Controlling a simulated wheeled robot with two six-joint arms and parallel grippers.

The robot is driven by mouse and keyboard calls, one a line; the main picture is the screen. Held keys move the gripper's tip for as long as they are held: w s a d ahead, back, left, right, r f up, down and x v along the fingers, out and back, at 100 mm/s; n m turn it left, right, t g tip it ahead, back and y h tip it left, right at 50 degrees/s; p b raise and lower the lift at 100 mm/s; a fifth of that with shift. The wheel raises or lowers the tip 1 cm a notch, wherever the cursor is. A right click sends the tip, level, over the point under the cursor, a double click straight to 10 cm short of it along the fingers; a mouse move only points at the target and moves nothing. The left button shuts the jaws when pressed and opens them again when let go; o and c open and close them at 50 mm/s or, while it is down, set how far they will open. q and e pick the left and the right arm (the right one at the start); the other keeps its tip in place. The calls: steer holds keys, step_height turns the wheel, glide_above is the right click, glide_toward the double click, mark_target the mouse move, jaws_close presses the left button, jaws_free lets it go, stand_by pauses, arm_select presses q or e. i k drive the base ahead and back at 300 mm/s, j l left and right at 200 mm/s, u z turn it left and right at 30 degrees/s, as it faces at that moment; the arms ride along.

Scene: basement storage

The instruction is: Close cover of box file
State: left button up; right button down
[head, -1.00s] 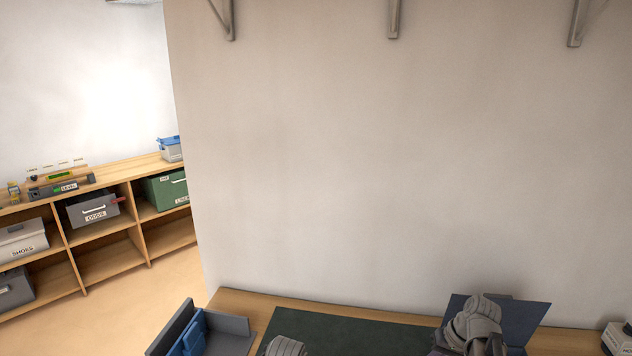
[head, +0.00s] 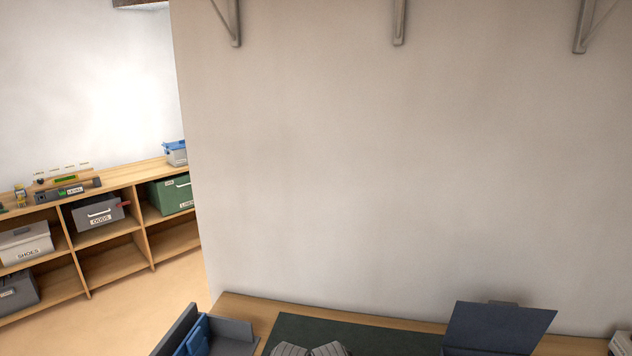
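The box file's dark blue cover (head: 500,327) stands raised and tilted at the right of the bench, in the lower right of the head view. The file's body below it is cut off by the bottom edge of the picture.
A dark green mat (head: 380,337) lies on the wooden bench (head: 245,305). A grey open holder (head: 235,329) with a blue item (head: 198,336) stands at its left. A wall (head: 400,170) rises behind the bench.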

mark_target(496, 325)
steer(key=z, duration=1.35)
